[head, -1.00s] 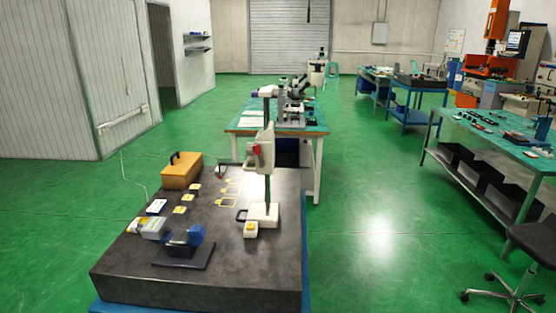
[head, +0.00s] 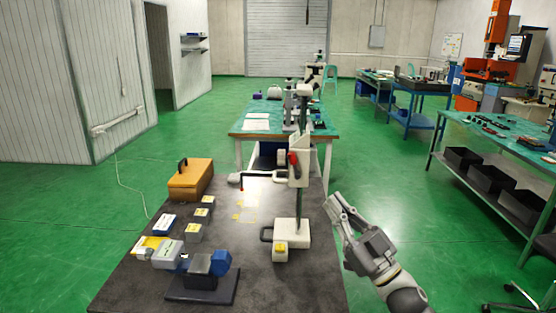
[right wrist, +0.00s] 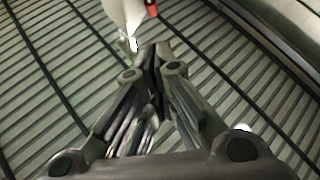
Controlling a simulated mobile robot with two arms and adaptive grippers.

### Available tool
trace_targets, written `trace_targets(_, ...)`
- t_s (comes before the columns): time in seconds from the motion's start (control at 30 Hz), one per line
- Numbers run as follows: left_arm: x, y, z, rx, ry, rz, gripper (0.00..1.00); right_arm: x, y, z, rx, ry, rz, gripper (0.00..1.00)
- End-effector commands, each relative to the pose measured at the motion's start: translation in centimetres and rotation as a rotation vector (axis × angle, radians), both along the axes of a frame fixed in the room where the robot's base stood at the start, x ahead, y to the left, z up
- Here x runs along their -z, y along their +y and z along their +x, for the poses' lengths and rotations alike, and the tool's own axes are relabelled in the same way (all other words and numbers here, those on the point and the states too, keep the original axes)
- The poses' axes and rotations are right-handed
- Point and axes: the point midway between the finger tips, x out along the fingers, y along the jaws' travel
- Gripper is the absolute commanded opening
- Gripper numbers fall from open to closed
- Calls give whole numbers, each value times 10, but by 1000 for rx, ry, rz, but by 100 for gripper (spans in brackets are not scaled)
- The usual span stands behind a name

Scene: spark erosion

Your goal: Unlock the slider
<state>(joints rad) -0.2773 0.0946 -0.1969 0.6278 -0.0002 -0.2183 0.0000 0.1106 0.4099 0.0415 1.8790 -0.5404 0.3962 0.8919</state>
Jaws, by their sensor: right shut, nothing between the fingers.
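A white height gauge with a tall column stands on the dark granite table (head: 140,285) in the head view. Its white slider (head: 298,172) sits partway up the column and carries a red lever (head: 293,158). A thin dark arm with a red tip reaches left from the slider. My right gripper (head: 335,205) is shut and empty, to the right of the gauge and apart from it in the picture. In the right wrist view, the white slider (right wrist: 128,14) and red lever (right wrist: 151,9) show just beyond the closed fingers (right wrist: 155,55). My left gripper is out of view.
The gauge's white base (head: 291,233) has a yellow-topped block (head: 280,250) in front. An orange case (head: 189,182), several small blocks and a blue-and-dark device (head: 203,275) stand on the left.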

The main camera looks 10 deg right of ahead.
Motion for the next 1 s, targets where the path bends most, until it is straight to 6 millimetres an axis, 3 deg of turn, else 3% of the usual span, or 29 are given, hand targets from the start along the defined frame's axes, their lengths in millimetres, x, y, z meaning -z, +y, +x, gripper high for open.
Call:
trace_targets(0.07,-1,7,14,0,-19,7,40,-3,0,-2,-3,-7,-3,0)
trace_targets(0.17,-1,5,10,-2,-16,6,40,-3,0,-2,-3,-8,-2,0)
trace_targets(0.4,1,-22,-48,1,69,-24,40,-4,1,-1,-2,-7,-2,0)
trace_targets(0.47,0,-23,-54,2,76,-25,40,-7,2,2,-2,-8,-2,0)
trace_targets(0.57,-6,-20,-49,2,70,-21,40,-14,6,10,-2,-9,-1,0)
trace_targets(0.8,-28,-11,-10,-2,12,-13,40,-44,25,45,-2,-9,1,0)
trace_targets(1.0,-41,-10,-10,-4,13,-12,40,-64,42,77,-2,-6,2,0)
